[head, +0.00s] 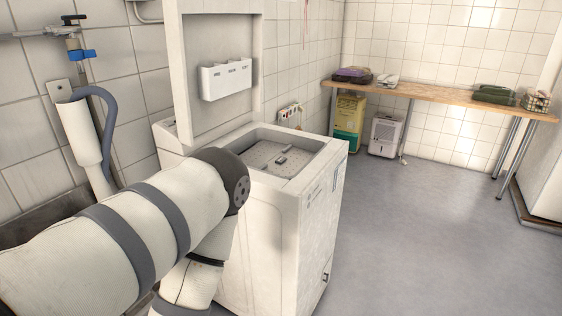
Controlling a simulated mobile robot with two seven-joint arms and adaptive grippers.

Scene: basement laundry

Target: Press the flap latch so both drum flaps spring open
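A white top-loading washing machine (310,225) stands in front of me with its lid (222,105) raised upright. Inside the top opening, the drum's perforated metal surface (258,153) shows, with a small grey latch (281,160) near its middle. The drum flaps look closed, lying flat. My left arm comes in from the lower left and bends down in front of the machine's near side. Its gripper is hidden or outside the picture. My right arm and gripper do not show.
A wooden bench (440,95) with folded cloths and a wire basket (536,101) runs along the back wall. A yellow-green container (348,125) and a white dehumidifier (386,135) stand under it. A pipe and grey hose (107,130) are on the left. The floor (440,230) to the right is clear.

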